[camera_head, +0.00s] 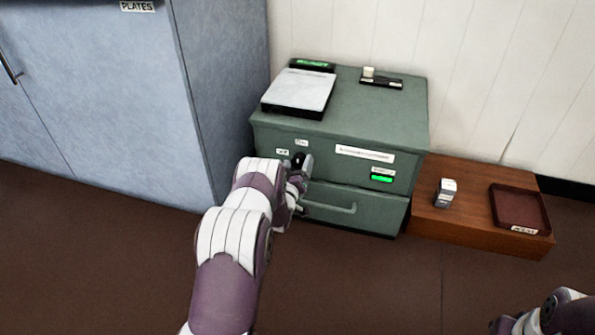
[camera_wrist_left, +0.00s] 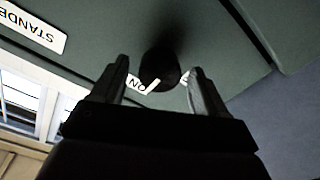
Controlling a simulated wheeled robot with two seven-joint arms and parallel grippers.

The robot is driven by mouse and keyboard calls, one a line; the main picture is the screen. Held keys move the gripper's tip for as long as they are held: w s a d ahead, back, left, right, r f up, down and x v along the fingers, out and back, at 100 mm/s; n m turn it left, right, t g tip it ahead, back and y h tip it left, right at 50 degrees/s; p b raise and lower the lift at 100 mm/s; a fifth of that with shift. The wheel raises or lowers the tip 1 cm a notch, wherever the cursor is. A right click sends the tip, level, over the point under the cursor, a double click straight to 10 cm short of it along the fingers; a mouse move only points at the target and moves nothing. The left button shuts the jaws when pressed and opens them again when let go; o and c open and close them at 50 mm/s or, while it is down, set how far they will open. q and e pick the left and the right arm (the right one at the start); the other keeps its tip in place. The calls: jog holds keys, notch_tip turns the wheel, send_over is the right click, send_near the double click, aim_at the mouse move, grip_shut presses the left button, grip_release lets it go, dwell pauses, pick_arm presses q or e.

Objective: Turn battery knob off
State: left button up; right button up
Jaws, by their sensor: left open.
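The round black battery knob (camera_head: 299,158) is on the front of the green cabinet (camera_head: 320,143). In the left wrist view the dark knob (camera_wrist_left: 160,66) lies between my left gripper's fingertips (camera_wrist_left: 157,75). Its white pointer mark (camera_wrist_left: 152,87) lies beside the upside-down "ON" label (camera_wrist_left: 136,85). Another label (camera_wrist_left: 185,78) is partly hidden by the right finger. My left gripper (camera_head: 299,174) is open, with one finger on each side of the knob; I cannot tell whether they touch it. My right arm shows at the lower right, but its jaws cannot be made out.
Below the knob is a drawer handle (camera_head: 328,207). A green indicator (camera_head: 381,179) is lit on the cabinet front. A grey-white device (camera_head: 299,93) lies on top. A low wooden block (camera_head: 465,222) at right bears a small grey-white object (camera_head: 446,193) and a dark red tray (camera_head: 519,208).

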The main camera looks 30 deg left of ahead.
pick_arm(q)
jog(key=shift+w, duration=0.2)
jog(key=c, duration=1.1)
jog(key=shift+o, duration=0.2)
jog(key=n+p, duration=0.1)
jog(key=n, duration=0.3)
jog(key=shift+a, duration=0.1)
jog(key=n+p, duration=0.1)
jog(key=n, duration=0.3)
jog(key=shift+n, duration=0.3)
jog(key=n, duration=0.4)
jog(key=shift+f+p, duration=0.1)
jog(key=shift+p, duration=0.2)
jog(key=shift+n+h, duration=0.3)
jog(key=shift+n, duration=2.1)
